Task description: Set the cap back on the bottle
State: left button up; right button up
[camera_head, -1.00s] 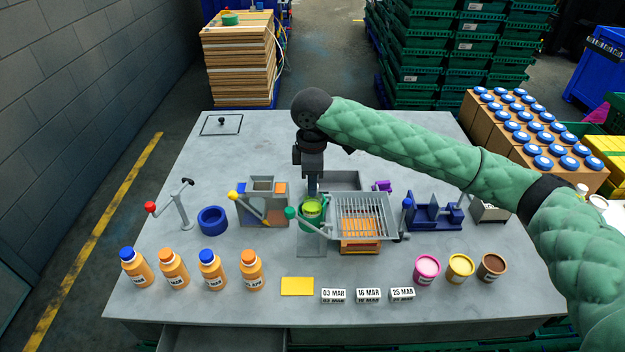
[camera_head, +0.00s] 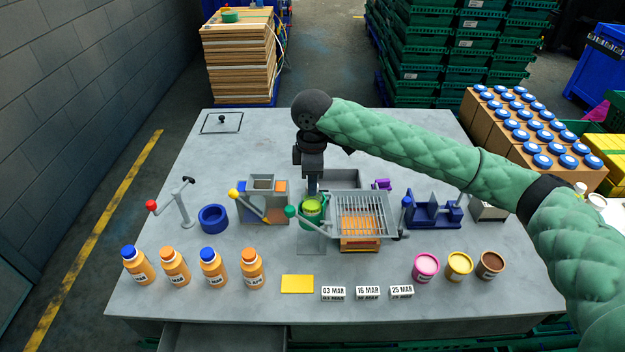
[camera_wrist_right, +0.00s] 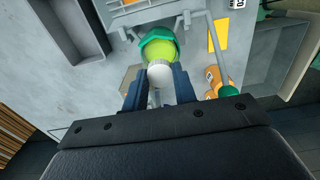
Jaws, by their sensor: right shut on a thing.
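My right gripper (camera_head: 312,190) reaches down over the middle of the table. In the right wrist view its two dark fingers (camera_wrist_right: 161,74) are shut on a round white cap (camera_wrist_right: 159,71). Just beyond the cap is a lime-green bottle (camera_wrist_right: 161,49), held in a green ring-like holder (camera_wrist_right: 150,36). The lime bottle also shows in the head view (camera_head: 312,207), below the fingers. The cap overlaps the bottle in the wrist view; I cannot tell whether they touch. The cap is not distinct in the head view. My left gripper is not in view.
A wire rack (camera_head: 364,206) stands right beside the holder, and a grey block fixture (camera_head: 262,205) stands to its left. Several orange bottles (camera_head: 212,268) line the front left. Date blocks (camera_head: 368,292) and three coloured tubs (camera_head: 459,266) are at the front right.

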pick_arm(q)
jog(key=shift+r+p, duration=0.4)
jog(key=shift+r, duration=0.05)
pick_arm(e)
jog(key=shift+f, duration=0.1)
dwell(0.4)
jog(key=o, duration=1.5)
jog(key=shift+c, duration=0.2)
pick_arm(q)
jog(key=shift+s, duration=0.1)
pick_arm(e)
jog(key=shift+r+p, duration=1.15)
jog(key=shift+r, duration=0.15)
jog(key=shift+r+p, duration=1.1)
jog(key=shift+r, duration=0.05)
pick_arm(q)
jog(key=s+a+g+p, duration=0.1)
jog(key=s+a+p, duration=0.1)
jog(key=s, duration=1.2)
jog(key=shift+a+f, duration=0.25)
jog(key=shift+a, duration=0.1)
pick_arm(e)
jog(key=shift+r, duration=1.05)
